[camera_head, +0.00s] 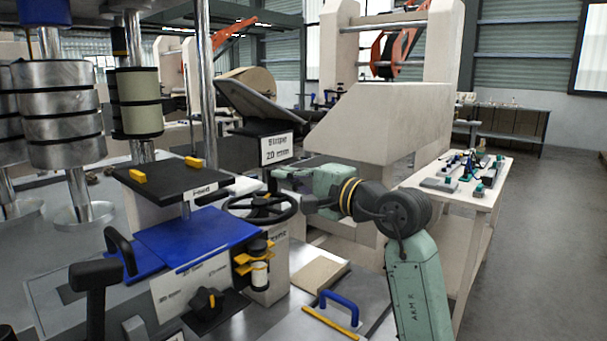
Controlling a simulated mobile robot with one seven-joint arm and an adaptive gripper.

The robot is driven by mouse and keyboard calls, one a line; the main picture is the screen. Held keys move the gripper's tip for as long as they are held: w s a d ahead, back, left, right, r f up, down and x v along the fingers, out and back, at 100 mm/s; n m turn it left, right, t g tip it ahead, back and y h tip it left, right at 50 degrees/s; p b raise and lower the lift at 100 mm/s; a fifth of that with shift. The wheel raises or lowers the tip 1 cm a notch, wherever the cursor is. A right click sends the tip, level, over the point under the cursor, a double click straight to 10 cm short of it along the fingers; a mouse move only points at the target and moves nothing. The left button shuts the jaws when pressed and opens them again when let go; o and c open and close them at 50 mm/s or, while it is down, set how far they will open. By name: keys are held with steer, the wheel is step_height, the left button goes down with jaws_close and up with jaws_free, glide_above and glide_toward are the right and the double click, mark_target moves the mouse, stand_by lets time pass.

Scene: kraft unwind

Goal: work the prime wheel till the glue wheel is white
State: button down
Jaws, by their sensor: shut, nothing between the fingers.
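A black handwheel (274,217) with spokes lies nearly flat on top of a pale post in the middle. A partly hidden label below it seems to read "Prime". My gripper (280,173) is shut and empty, above and near the back right of the wheel's rim; whether it touches the rim I cannot tell. A small pale cylinder (259,276) in a yellow and black holder sits on the front of the post, below the wheel. I cannot tell whether this is the glue wheel, and no glue label is readable.
A blue-topped panel (200,238) with a black knob (207,303) stands left of the post. A black lever (92,290) rises at front left. A plate with a blue handle (338,304) lies at front right. A white bench (482,192) with tools stands right; the floor beyond is clear.

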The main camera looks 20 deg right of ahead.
steer(key=shift+w+a, duration=0.1)
steer(key=shift+w, duration=0.15)
steer(key=shift+f, duration=0.1)
